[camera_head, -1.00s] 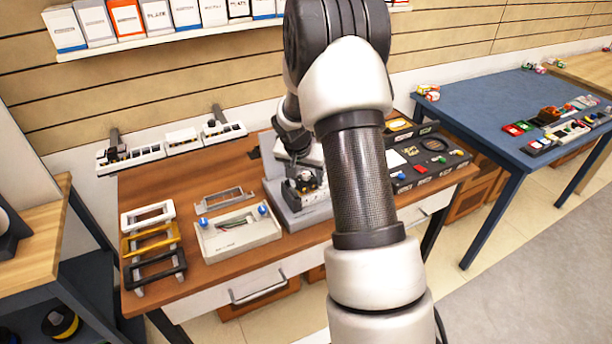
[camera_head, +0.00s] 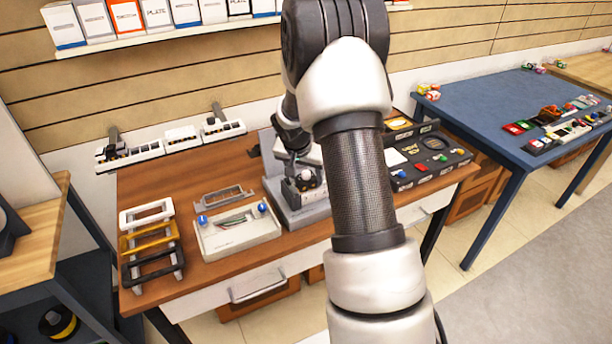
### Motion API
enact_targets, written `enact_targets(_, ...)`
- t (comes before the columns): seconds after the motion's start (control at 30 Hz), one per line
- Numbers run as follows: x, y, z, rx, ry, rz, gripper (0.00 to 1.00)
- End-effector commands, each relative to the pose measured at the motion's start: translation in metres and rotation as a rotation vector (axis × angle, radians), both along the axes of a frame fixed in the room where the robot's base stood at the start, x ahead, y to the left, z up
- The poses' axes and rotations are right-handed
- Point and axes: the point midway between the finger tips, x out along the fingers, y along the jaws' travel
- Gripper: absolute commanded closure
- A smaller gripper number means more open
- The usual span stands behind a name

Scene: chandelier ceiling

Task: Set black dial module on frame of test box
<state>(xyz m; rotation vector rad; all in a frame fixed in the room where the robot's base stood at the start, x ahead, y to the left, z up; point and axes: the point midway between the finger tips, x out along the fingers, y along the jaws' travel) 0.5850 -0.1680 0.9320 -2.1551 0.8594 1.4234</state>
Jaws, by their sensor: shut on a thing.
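My gripper (camera_head: 302,172) is low over the grey test box (camera_head: 312,214), which stands on the brown workbench right of its middle. It is shut on a small dark piece, taken to be the black dial module (camera_head: 305,185). A small pale spot shows at the top of the piece. The piece sits at or just above the top of the test box; whether it touches the frame there cannot be told. My forearm and wrist hide part of the box's right side and the fingertips show poorly.
A cream box with blue knobs (camera_head: 238,236) stands left of the test box, with a loose grey frame (camera_head: 225,198) behind it. White, yellow and black frames sit on a rack at the bench's left (camera_head: 150,245). Black module trays (camera_head: 430,165) lie to the right.

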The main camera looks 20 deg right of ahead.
Motion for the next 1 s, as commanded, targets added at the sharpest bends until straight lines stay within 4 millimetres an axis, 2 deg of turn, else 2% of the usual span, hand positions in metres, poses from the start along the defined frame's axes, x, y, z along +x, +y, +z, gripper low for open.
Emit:
enact_targets(0.03,-0.003,0.001,-0.007,0.004,0.01,-0.001,0.66)
enact_targets(1.0,-0.006,0.002,-0.018,0.008,0.014,-0.004,0.66)
